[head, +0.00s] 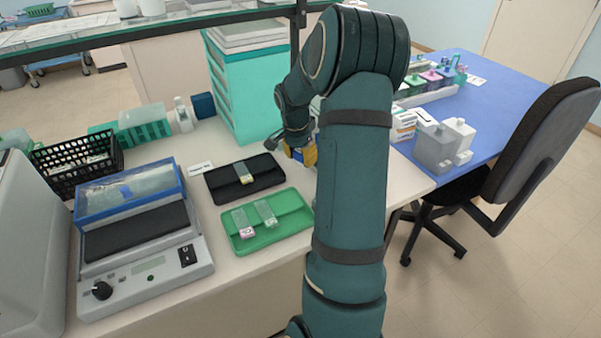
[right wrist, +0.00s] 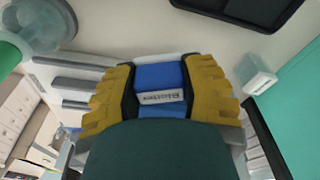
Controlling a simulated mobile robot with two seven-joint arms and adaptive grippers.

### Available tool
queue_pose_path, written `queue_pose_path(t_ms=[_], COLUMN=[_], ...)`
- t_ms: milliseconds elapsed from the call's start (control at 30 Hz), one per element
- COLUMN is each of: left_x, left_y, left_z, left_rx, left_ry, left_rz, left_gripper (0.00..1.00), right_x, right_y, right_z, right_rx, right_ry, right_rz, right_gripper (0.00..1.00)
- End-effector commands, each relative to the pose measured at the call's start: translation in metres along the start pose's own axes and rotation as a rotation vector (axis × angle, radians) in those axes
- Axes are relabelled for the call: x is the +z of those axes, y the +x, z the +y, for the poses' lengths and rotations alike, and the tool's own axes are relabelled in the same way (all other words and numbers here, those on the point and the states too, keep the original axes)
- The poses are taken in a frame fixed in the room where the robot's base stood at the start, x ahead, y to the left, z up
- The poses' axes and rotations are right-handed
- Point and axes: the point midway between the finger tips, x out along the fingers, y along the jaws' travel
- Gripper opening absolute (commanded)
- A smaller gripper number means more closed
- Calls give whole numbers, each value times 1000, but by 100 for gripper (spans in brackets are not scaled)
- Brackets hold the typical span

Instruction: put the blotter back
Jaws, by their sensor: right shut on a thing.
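The blotter (right wrist: 160,76) is a blue block with a white label reading "Blotter". In the right wrist view it sits between the yellow fingers of my right gripper (right wrist: 162,95), which is shut on it. In the head view my right gripper (head: 304,156) is over the white bench, to the right of the black mat, and my own arm hides much of it. My left gripper is not in view.
A black mat (head: 222,190) with a slide and a green mat (head: 285,222) with two slides lie on the bench. A teal drawer cabinet (head: 262,95) stands behind. A grey heater device (head: 140,262) is at left. A blue table (head: 490,120) holds staining jars; a chair stands at right.

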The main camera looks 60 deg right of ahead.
Motion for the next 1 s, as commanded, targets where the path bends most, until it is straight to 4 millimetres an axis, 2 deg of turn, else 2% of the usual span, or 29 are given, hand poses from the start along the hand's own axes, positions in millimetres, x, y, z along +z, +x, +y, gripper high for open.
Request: queue_pose_path(t_ms=[167, 400, 800, 833, 867, 900, 1000], left_x=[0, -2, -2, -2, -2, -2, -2], left_y=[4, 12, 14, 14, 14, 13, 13], left_z=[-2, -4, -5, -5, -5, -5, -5], left_rx=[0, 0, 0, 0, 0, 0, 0], left_ry=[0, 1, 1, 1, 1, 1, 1], left_rz=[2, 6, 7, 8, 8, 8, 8], left_gripper=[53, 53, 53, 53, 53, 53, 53], right_x=[3, 8, 9, 8, 8, 8, 8], right_y=[17, 51, 56, 56, 55, 55, 55], right_z=[0, 0, -1, 0, 0, 0, 0], right_rx=[1, 0, -1, -1, -1, -1, -1], right_ry=[-1, -1, -1, -1, -1, -1, -1], right_rz=[0, 0, 1, 1, 1, 1, 1], right_gripper=[9, 9, 9, 52, 63, 70, 70])
